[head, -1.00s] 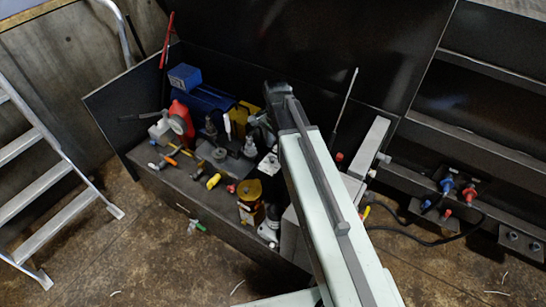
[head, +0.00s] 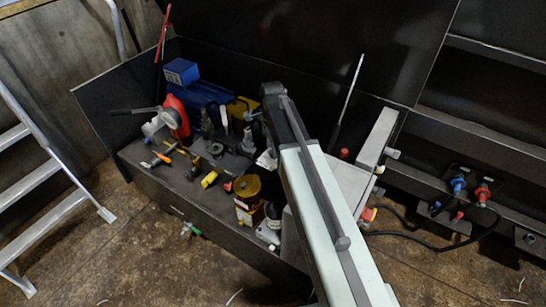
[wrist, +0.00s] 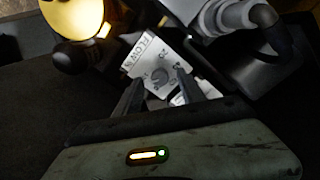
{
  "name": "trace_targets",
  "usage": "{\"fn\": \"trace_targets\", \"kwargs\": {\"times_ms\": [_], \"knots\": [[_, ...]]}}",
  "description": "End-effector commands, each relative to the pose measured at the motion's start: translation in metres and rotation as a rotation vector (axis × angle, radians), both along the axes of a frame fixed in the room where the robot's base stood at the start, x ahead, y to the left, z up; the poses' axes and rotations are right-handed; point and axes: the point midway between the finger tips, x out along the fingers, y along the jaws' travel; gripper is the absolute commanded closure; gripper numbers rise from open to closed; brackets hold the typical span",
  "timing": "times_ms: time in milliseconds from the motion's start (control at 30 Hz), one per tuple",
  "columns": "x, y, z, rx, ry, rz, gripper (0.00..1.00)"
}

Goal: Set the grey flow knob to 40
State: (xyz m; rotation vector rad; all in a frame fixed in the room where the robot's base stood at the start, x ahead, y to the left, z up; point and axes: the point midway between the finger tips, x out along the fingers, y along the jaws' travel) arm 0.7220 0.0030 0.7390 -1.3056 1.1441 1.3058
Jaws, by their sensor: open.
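The grey flow knob (wrist: 160,76) shows in the wrist view as a small round knob on a pale plate (wrist: 142,52) marked FLOW with numbers around it. I cannot read the knob's setting. My gripper (wrist: 159,79) is open, its two dark fingers on either side of the knob in the picture. I cannot tell whether they touch it. In the head view my gripper (head: 255,118) is at the bench's back right, partly hidden by my arm. The knob cannot be made out there, but part of a pale plate (head: 267,160) shows beside my arm.
In the wrist view a lit yellow part (wrist: 78,18) and a grey pipe fitting (wrist: 225,17) stand close by. A ladder (head: 50,165) stands left.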

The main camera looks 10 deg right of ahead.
Motion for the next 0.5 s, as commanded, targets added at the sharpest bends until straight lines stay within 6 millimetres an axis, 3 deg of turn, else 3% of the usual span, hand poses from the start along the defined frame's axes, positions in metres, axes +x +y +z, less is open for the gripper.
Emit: {"fn": "trace_targets", "kwargs": {"times_ms": [67, 333, 500], "knots": [[-0.0001, -0.0002, -0.0131, 0.0, 0.0, 0.0, 0.53], [0.0, -0.0005, -0.0108, 0.0, 0.0, 0.0, 0.53], [0.0, -0.0007, -0.0107, 0.0, 0.0, -0.001, 1.0]]}}
